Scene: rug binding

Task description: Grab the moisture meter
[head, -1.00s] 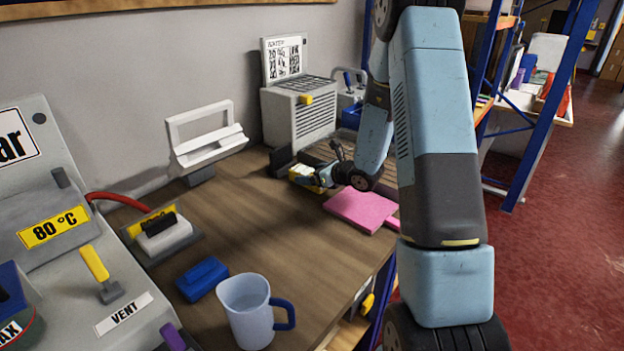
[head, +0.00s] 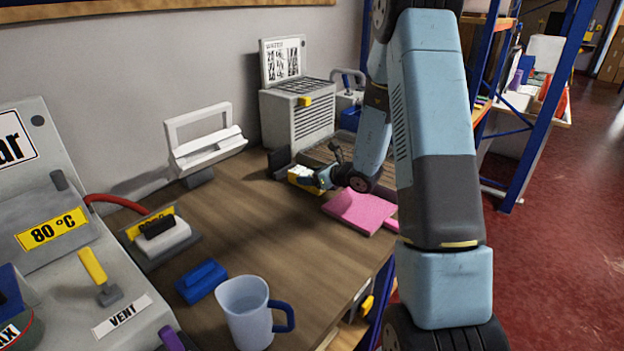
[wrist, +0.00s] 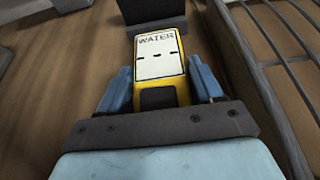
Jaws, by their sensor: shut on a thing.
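The moisture meter (wrist: 159,62) is a small yellow device with a white face lettered "WATER". In the wrist view it sits between the two blue fingers of my gripper (wrist: 163,85), which are shut on it from both sides. In the head view the yellow meter (head: 304,177) shows at the tip of my gripper (head: 316,181), near the back of the wooden bench (head: 250,225). My gripper hides part of it there. I cannot tell whether the meter touches the bench.
A dark block (head: 280,162) stands just behind the meter. A slatted rack (head: 325,153) is beside it, and a pink pad (head: 361,211) lies in front. A blue-handled mug (head: 249,312) and a blue block (head: 202,281) stand nearer. The middle of the bench is clear.

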